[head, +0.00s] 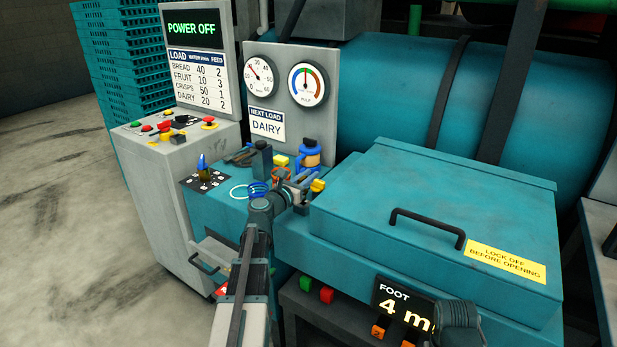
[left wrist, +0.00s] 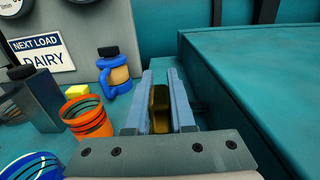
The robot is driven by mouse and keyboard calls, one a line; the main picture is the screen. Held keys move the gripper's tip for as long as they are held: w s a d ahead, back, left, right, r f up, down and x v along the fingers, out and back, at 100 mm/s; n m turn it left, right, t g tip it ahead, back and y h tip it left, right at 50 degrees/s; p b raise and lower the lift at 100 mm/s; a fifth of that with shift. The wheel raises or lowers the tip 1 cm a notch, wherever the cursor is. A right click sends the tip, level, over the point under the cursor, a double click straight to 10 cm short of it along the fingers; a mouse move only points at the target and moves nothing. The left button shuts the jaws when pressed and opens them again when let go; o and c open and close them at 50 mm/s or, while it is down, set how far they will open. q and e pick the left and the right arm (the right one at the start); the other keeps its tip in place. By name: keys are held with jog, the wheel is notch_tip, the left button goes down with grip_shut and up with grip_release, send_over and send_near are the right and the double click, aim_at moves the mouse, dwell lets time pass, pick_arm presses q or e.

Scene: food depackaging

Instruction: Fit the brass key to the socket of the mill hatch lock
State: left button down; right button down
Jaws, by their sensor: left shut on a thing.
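My left gripper (head: 304,184) is at the left edge of the teal mill hatch (head: 440,205), near its back corner. In the left wrist view its two fingers (left wrist: 160,95) are shut on a dark gold piece, the brass key (left wrist: 159,110). Only part of the key shows between the fingers. A small yellow piece (head: 317,186) shows at the fingertips in the head view; I cannot tell whether it is the key. The hatch is closed, with a black handle (head: 428,228). I cannot make out the lock socket in either view.
Left of the gripper are an orange cup (left wrist: 86,115), a blue-and-orange jar (left wrist: 115,75), a yellow block (left wrist: 77,119) and blue rings (head: 250,190). A gauge panel (head: 318,118) stands behind. A control cabinet (head: 165,170) reading POWER OFF stands at left.

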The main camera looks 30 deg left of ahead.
pick_arm(q)
jog(key=shift+f+b, duration=2.1)
jog(key=c, duration=0.7)
grip_release()
jog(key=s, duration=0.9)
jog(key=s+a, duration=0.1)
jog(key=s, duration=0.3)
jog(key=shift+s, duration=0.4)
